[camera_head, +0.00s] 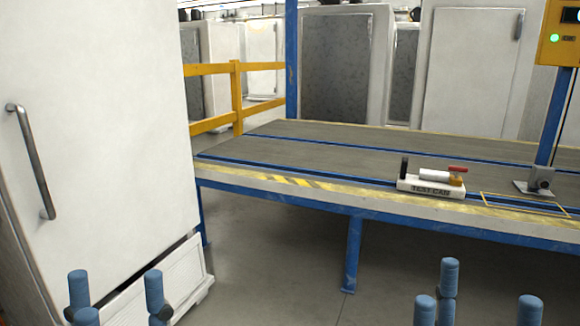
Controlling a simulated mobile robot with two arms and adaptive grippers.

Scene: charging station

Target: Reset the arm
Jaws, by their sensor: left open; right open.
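My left gripper (112,300) shows at the bottom left of the head view, with blue fingertips pointing up and spread apart. It is open and empty, in front of the lower part of a white cabinet (95,130). My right gripper (470,300) shows at the bottom right, also with blue fingertips pointing up and spread. It is open and empty, in front of the grey floor and below the workbench edge in the picture. The arm links and the lower parts of both grippers are out of the frame.
A blue-framed workbench (300,150) crosses the middle and right. On its front edge sits a white block labelled TEST CAN (430,189), near a grey metal bracket (537,184). A yellow control box (560,40) stands at the right. The floor (280,270) between my grippers is clear.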

